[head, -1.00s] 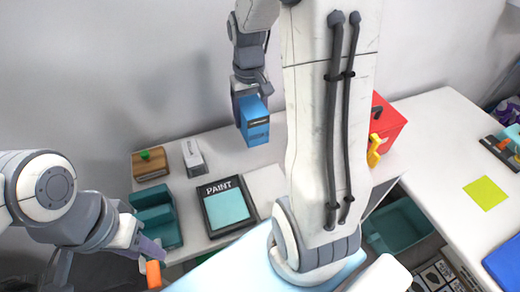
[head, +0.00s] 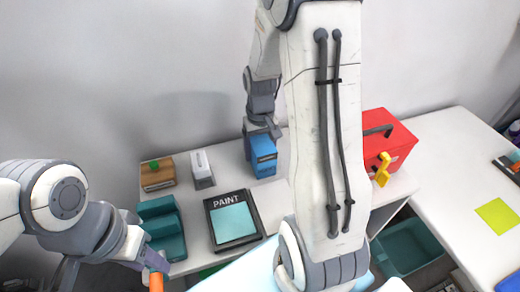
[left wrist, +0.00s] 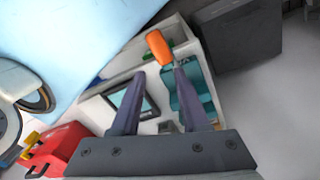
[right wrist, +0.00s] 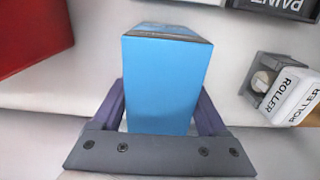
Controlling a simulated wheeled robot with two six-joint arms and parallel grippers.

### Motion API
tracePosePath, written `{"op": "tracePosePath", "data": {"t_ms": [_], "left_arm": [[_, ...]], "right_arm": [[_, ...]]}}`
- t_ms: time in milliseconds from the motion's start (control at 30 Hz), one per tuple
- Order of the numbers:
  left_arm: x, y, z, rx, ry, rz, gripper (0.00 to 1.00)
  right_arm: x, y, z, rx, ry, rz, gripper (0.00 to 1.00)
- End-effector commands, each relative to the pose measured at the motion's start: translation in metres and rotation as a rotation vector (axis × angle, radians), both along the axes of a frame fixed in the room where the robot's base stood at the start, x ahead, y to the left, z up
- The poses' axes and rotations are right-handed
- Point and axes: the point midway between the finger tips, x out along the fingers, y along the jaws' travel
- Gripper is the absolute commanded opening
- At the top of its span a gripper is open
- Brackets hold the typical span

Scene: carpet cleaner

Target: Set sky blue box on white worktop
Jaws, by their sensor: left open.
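The sky blue box (head: 263,155) is upright at the back of the white worktop (head: 228,172); I cannot tell whether its base touches the surface. My right gripper (head: 262,130) comes down on it from above, partly hidden by my arm. In the right wrist view the sky blue box (right wrist: 165,85) fills the space between the fingers (right wrist: 162,100), which lie against its sides. My left gripper (head: 155,265) is low at the left, away from the box. In the left wrist view its fingers (left wrist: 160,85) are apart with nothing held between them.
A paint tray (head: 233,220), a roller box (head: 201,168), a wooden block (head: 157,172) and a teal container (head: 163,228) stand left of the box. A red toolbox (head: 388,138) is to the right. An orange handle (left wrist: 158,47) is near a left fingertip.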

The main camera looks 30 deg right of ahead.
Motion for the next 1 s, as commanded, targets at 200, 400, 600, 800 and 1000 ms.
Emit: {"op": "tracePosePath", "data": {"t_ms": [200,400,600,800,1000], "left_arm": [[0.0,0.0,0.0,0.0,0.0,0.0,0.45],[0.0,0.0,0.002,0.0,0.0,0.0,0.45],[0.0,0.0,0.004,0.0,0.0,0.0,0.45],[0.0,0.0,0.006,0.0,0.0,0.0,0.45],[0.0,0.0,0.007,0.0,0.0,0.0,0.45]], "right_arm": [[0.0,0.0,0.0,0.0,0.001,0.0,1.0],[0.001,0.0,0.01,-0.001,-0.003,0.0,1.0],[0.001,-0.001,0.048,-0.002,-0.006,0.0,1.0],[0.001,0.0,0.091,-0.002,-0.006,0.0,1.0],[0.001,0.0,0.117,-0.001,-0.002,0.0,1.0]]}}
